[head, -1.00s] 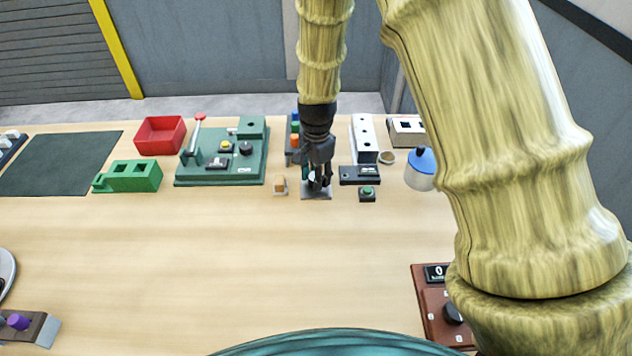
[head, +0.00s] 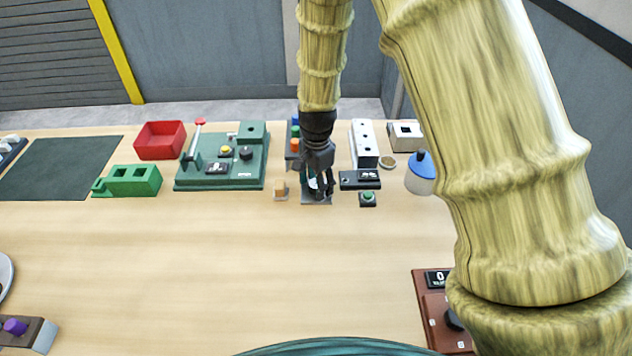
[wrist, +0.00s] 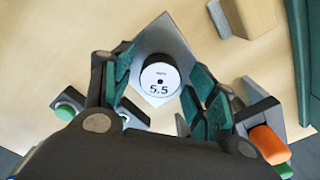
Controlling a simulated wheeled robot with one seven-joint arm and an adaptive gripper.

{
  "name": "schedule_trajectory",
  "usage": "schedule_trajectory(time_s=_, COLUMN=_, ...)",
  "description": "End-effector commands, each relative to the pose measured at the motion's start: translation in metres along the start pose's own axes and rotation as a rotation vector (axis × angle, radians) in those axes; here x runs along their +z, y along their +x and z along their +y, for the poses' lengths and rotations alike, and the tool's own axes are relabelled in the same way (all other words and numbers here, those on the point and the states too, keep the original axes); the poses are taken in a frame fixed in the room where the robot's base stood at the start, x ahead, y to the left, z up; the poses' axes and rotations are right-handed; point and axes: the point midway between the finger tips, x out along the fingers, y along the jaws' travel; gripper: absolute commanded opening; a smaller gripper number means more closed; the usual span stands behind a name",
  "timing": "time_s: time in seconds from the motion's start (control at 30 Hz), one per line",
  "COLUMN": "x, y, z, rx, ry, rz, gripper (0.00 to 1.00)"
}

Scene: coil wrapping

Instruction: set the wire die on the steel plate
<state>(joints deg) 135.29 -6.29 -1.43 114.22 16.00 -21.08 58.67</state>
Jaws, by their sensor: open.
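The wire die is a round disc with a white face marked 5.5 and dark sides. In the wrist view the die (wrist: 160,76) lies face up on the pale grey steel plate (wrist: 177,42), near the plate's middle. My gripper (wrist: 163,80) is open, with its green-padded fingers on either side of the die and gaps between pads and die. In the head view my gripper (head: 319,188) hangs over the steel plate (head: 316,201) and its fingers hide most of the die.
A green-button box (head: 367,199) and a dark display unit (head: 360,179) are close on the right. A rack with coloured blocks (head: 294,145) is behind.

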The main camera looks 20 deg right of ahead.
Motion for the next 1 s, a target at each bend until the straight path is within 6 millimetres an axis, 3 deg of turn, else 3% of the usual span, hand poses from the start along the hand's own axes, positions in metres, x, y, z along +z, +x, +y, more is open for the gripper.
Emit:
schedule_trajectory(time_s=0.17, x=0.0, y=-0.011, z=-0.001, rx=-0.001, ry=0.0, rz=0.001, gripper=0.58)
schedule_trajectory(time_s=0.8, x=0.0, y=-0.099, z=-0.001, rx=-0.003, ry=0.0, rz=0.002, gripper=0.58)
schedule_trajectory(time_s=1.0, x=0.0, y=-0.116, z=0.0, rx=-0.001, ry=0.0, rz=0.001, gripper=0.58)
